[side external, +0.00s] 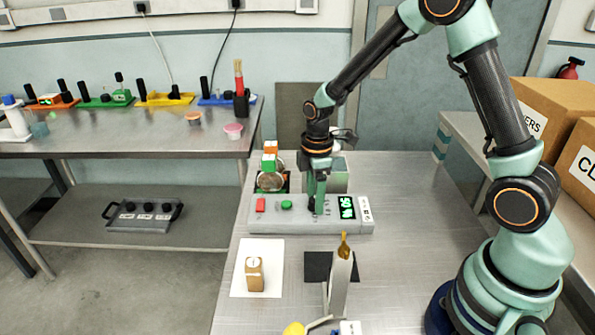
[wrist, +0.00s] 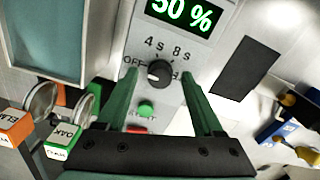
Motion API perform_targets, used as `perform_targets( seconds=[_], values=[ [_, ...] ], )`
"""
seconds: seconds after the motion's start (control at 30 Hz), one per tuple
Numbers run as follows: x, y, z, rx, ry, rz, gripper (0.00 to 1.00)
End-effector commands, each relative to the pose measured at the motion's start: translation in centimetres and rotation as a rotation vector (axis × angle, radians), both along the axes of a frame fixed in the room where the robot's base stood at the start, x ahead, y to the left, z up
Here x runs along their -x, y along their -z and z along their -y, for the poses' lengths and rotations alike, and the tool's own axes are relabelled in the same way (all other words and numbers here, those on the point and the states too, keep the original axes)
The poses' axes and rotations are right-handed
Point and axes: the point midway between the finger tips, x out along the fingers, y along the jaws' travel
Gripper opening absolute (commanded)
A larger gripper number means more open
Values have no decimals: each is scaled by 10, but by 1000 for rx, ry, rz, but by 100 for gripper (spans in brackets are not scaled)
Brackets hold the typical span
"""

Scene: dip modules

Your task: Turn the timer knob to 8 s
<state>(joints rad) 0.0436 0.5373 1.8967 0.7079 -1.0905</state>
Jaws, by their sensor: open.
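The timer knob (wrist: 158,73) is black and round, on a grey control box (side external: 270,221). In the wrist view OFF is printed to its left, 4 s (wrist: 153,42) above and 8 s (wrist: 181,53) at upper right; another label on its right is partly hidden. A small pale mark shows on the knob, but its setting is too small to tell for sure. My gripper (wrist: 161,76) is open, with its green fingers on either side of the knob; contact cannot be told. In the side view my gripper (side external: 318,207) is down at the box and hides the knob.
The box carries a green button (side external: 287,204), a red button (side external: 260,205) and a lit display (wrist: 182,14) reading 50 %. Labelled blocks and round metal parts (side external: 270,181) stand behind it. A wooden tag (side external: 254,274) on white paper and a dark mat (side external: 318,267) lie in front.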

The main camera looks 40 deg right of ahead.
Motion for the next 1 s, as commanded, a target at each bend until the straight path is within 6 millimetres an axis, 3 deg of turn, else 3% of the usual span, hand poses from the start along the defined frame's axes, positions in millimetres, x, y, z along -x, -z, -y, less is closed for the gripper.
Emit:
perform_targets(
  seconds=[0.3,0.37,0.5,1.0],
  values=[
    [0,3,0,0,0,0,69],
    [0,3,0,0,0,0,50],
    [0,3,0,0,0,0,0],
    [0,2,0,0,112,0,0]
  ],
)
